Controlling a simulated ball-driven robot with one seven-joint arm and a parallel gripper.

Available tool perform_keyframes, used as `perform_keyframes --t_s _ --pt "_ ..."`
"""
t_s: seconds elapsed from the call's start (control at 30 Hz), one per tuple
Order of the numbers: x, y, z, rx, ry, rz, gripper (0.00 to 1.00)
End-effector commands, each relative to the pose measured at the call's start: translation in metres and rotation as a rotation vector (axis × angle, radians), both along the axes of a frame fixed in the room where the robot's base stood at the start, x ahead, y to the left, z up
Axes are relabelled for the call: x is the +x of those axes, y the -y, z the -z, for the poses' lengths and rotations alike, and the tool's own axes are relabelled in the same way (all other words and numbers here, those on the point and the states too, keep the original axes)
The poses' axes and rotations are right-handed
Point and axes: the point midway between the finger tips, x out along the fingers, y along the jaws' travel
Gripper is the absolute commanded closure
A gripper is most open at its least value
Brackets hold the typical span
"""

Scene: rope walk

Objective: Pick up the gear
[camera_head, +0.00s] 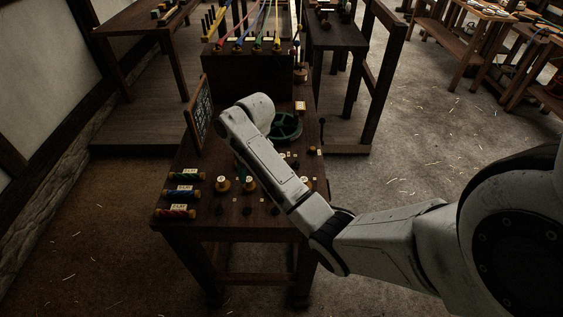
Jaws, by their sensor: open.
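A dark green, spoked, round piece, which looks like the gear (286,127), lies toward the back of the dark wooden table (232,235). My arm's white forearm crosses in front of it, and the rounded wrist end sits just left of it, hiding part of its left side. My gripper is not visible; the wrist and forearm hide whatever is below them. I cannot tell how far the gripper is from the green piece.
Rope spools (183,192) with labels lie at the table's left edge. Small brass-coloured pieces (222,184) stand near the front. A dark slate board (199,112) stands at the left, and a dark box (248,78) stands behind. The floor right of the table is open.

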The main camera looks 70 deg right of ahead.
Motion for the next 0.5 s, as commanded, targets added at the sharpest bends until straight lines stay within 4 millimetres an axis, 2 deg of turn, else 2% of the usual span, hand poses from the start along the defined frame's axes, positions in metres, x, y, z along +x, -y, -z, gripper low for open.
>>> perform_keyframes --t_s 0.03,0.1,0.2,0.3,0.37,0.5 --pt "-0.004 0.034 -0.011 -0.014 -0.015 0.047 0.39" --pt "-0.011 0.067 -0.023 -0.027 -0.038 0.096 0.39" --pt "-0.023 0.102 -0.036 -0.041 -0.064 0.15 0.39" --pt "-0.031 0.122 -0.044 -0.047 -0.082 0.183 0.39" --pt "-0.034 0.127 -0.044 -0.048 -0.089 0.193 0.39" --pt "-0.036 0.13 -0.027 -0.047 -0.092 0.197 0.39"
